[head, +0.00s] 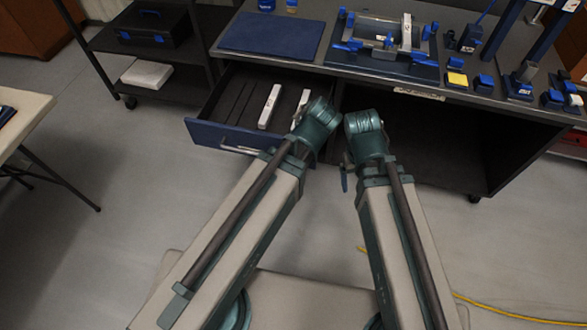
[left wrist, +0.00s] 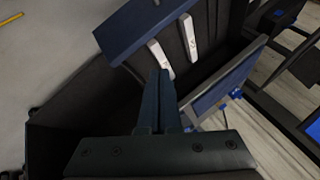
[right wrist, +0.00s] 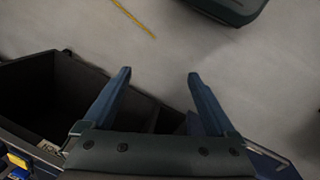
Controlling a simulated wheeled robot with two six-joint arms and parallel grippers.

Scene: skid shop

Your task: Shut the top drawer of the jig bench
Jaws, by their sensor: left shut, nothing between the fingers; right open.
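The top drawer (head: 230,101) of the jig bench (head: 345,78) stands pulled out at the left end of the bench. Its blue front (head: 203,135) carries a pale bar handle (head: 240,149). White bars lie inside the drawer. In the left wrist view my left gripper (left wrist: 159,75) is shut and empty, its fingers overlapping the drawer near a white bar (left wrist: 161,58); contact cannot be told. Wrists hide the fingers in the head view.
The bench top holds a blue mat (head: 272,36), a fixture plate (head: 385,62) and several small blue parts. An open dark bay lies right of the drawer. A shelf cart (head: 118,38) stands at left, a pale table (head: 20,118) nearer. The floor before the drawer is clear.

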